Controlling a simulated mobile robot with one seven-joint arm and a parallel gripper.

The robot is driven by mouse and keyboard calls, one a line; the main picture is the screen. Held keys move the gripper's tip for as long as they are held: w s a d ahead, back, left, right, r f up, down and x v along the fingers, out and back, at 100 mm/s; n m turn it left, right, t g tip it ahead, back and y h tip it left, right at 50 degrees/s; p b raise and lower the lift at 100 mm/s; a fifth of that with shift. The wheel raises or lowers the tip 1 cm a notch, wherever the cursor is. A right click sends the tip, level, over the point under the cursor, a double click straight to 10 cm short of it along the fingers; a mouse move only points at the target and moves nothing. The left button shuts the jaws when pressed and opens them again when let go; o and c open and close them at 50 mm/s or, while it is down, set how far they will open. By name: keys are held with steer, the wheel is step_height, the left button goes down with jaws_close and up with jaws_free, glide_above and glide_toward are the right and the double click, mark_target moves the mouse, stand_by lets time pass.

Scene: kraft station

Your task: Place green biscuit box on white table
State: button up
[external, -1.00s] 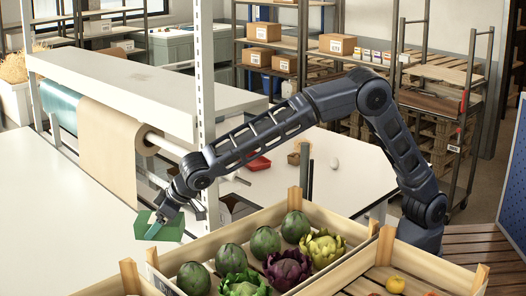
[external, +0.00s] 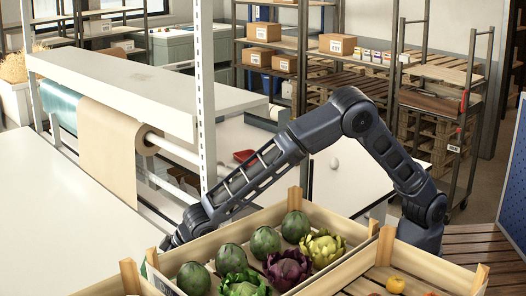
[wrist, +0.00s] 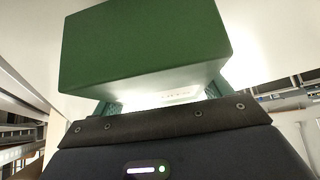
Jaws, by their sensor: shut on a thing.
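The green biscuit box (wrist: 145,45) fills the upper middle of the wrist view. My gripper (wrist: 160,97) is shut on it, with a finger at each side. In the external view my wrist reaches down beside the right edge of the white table (external: 60,205), behind the vegetable crate. The crate hides most of my gripper and the box there. I cannot tell whether the box touches any surface.
A white upright post (external: 207,100) and a brown paper roll (external: 112,135) stand behind. The left part of the white table is clear.

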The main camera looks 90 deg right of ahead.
steer(key=shift+f, duration=0.6)
steer(key=shift+f, duration=0.1)
steer(key=o, duration=1.1)
steer(key=shift+f, duration=0.1)
steer(key=shift+s+r, duration=0.1)
steer(key=shift+r, duration=0.2)
steer(key=v, duration=1.1)
steer(key=shift+s+r, duration=0.2)
steer(key=shift+s, duration=0.05)
steer(key=shift+r, duration=0.1)
